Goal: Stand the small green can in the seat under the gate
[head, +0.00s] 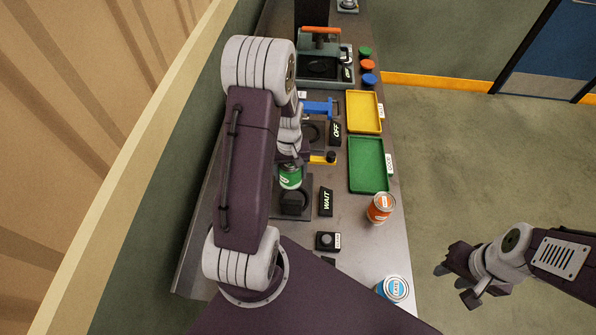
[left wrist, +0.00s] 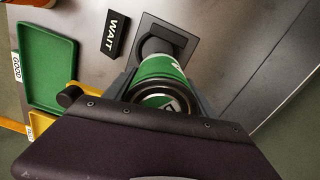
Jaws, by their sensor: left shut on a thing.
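The small green can (head: 290,178) is held by my left gripper (left wrist: 160,88), which is shut on it; the can also shows in the left wrist view (left wrist: 158,68). It is just beyond a dark square plate with a round black part (head: 294,203), near the WAIT sign (head: 326,202). I cannot tell whether its base touches anything. An orange-handled frame (head: 320,32) stands over a dark recess (head: 318,67) at the far end; a blue bracket (head: 320,108) is nearer. My arm partly hides the stations. My right gripper (head: 458,284) is open and empty, off the table's right side.
A yellow tray (head: 378,112) and a green tray (head: 352,165) lie along the right. An orange can (head: 381,208) and a blue can (head: 393,289) stand near the right edge. A black button box (head: 328,241) is in front. A wall runs along the left.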

